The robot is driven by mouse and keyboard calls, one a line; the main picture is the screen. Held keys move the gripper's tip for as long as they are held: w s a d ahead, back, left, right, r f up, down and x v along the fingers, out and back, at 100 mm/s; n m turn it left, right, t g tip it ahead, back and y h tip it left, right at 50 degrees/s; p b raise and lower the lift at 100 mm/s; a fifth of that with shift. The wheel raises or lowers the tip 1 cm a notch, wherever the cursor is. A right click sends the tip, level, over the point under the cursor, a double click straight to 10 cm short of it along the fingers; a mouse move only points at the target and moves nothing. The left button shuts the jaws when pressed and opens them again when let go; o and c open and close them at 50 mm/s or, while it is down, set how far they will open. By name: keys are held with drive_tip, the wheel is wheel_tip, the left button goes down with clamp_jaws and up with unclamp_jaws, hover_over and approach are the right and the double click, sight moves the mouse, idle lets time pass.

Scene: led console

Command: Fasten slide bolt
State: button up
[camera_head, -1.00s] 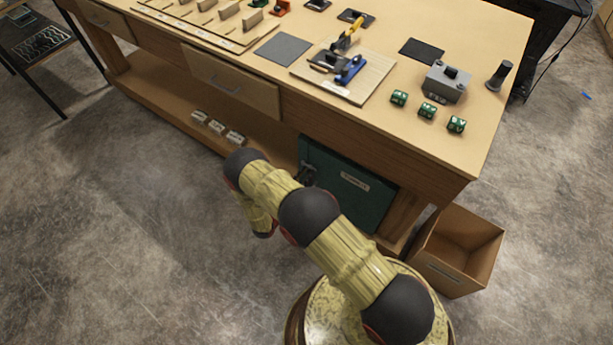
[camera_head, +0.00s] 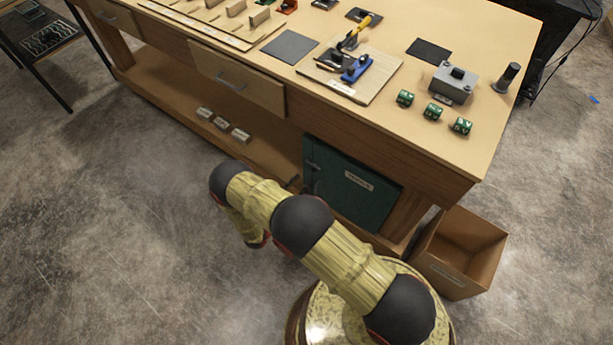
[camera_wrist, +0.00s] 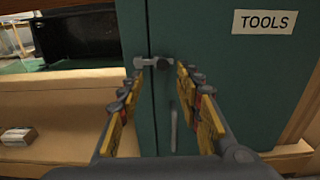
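The green cabinet (camera_head: 352,188) under the workbench has a TOOLS label (camera_wrist: 265,22) on its door, which looks closed. In the wrist view, a grey metal slide bolt (camera_wrist: 148,62) with a dark round knob lies level at the door's left edge, near the seam. I cannot tell whether its rod is fully engaged. A vertical grey handle (camera_wrist: 173,128) sits below it. My gripper (camera_wrist: 158,74) is open, one finger on each side of the bolt in the picture, with nothing held. Contact is not clear.
The wooden lower shelf (camera_head: 165,103) with small pale blocks (camera_head: 221,124) lies left of the cabinet. An open cardboard box (camera_head: 455,255) stands on the floor at right. The benchtop (camera_head: 480,140) above carries fixtures.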

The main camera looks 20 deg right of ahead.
drive_tip(key=v, duration=0.6)
idle(0.4)
